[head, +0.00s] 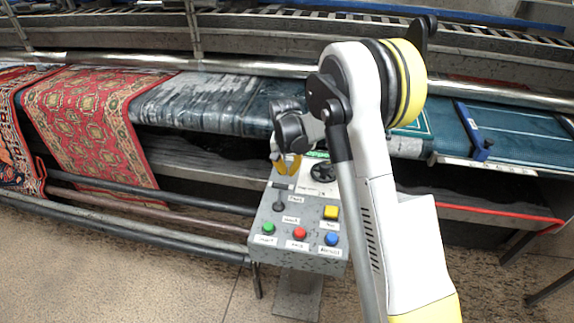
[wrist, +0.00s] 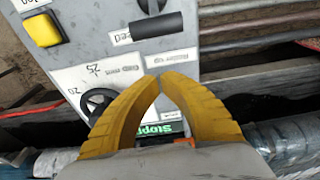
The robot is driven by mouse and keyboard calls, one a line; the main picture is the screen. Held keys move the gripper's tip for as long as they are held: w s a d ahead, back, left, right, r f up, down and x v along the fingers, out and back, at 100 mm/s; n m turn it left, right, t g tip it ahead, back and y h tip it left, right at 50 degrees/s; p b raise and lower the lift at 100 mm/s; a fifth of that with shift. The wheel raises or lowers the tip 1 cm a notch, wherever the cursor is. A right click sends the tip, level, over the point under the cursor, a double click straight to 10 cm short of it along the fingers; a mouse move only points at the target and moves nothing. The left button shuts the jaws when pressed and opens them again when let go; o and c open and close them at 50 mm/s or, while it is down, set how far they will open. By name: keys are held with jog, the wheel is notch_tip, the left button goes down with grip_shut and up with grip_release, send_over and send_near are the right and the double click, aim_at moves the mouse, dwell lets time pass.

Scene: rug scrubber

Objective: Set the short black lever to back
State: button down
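The grey control panel (head: 265,222) stands in front of the rug machine. Near its upper left is a short black bar-shaped control (head: 283,186). Just below it is a small upright black lever with a rounded base (head: 279,206). In the wrist view the black bar (wrist: 156,25) lies beside a partly hidden label. The lever's dark end (wrist: 151,5) is cut off at the top edge. My gripper (wrist: 160,79) has its yellow fingertips together with nothing between them. It hangs just above the panel's upper end (head: 288,170), apart from both black controls.
A yellow square button (head: 331,212) and green, red and blue buttons (head: 300,233) sit lower on the panel. A black handwheel (head: 323,171) is right of my gripper. Rugs (head: 95,120) and metal rails lie behind and left. Tiled floor is free in front.

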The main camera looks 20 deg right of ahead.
aim_at(283, 186)
jog(key=shift+s+a+r+b, duration=0.15)
jog(key=shift+s+a, duration=0.15)
jog(key=shift+s, duration=0.25)
jog(key=shift+s+a+f+b, duration=0.1)
jog(key=shift+s+a+b, duration=0.1)
jog(key=shift+s+a, duration=0.25)
jog(key=shift+s+a+r+b, duration=0.1)
jog(key=shift+s+a+b, duration=0.1)
jog(key=shift+s, duration=0.45)
jog(key=shift+s+a+r+t, duration=0.15)
jog(key=shift+s+t, duration=0.05)
jog(key=shift+t, duration=0.1)
jog(key=shift+s+a+r+t+h, duration=0.2)
jog(key=shift+s+t+h, duration=0.1)
jog(key=shift+t+h, duration=0.15)
jog(key=shift+s+a+r+t+h+b, duration=0.3)
jog(key=shift+s+t+h+b, duration=0.1)
jog(key=shift+s+t, duration=0.2)
jog(key=shift+s+a+r+t+h+b, duration=0.25)
jog(key=shift+s+t+b, duration=0.15)
jog(key=shift+t, duration=0.25)
jog(key=shift+s+a+r, duration=0.1)
jog(key=shift+s+a, duration=0.25)
jog(key=shift+s, duration=0.2)
jog(key=shift+s+a+r, duration=0.1)
jog(key=shift+s+a, duration=0.2)
jog(key=shift+s, duration=0.25)
jog(key=shift+s+a+f, duration=0.15)
jog(key=shift+s+a, duration=0.25)
jog(key=shift+s, duration=0.3)
